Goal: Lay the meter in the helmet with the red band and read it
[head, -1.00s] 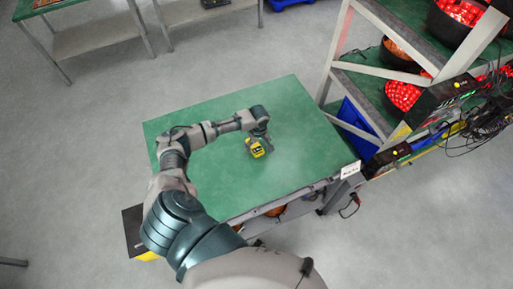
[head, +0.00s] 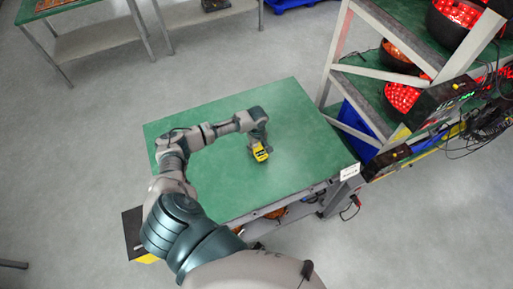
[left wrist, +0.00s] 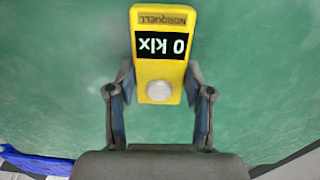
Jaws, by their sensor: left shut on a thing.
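The meter is yellow with a black display and a white round dome; it shows in the head view (head: 261,154) over the green table. In the left wrist view the meter (left wrist: 160,65) reads "0 klx", upside down. My left gripper (head: 257,146) is shut on it, with a finger on each side of the meter's dome end. Several dark round helmets with glowing red insides, such as this upper helmet (head: 461,13) and this lower helmet (head: 402,97), sit on the rack at the right. I cannot make out a red band on any. My right gripper is not in view.
The green table top (head: 215,115) is clear around the meter. The rack (head: 350,65) stands close to the table's right side, with metal posts, black boxes and loose cables (head: 485,125). A blue bin (head: 357,128) is low beside it. Other benches stand at the upper left.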

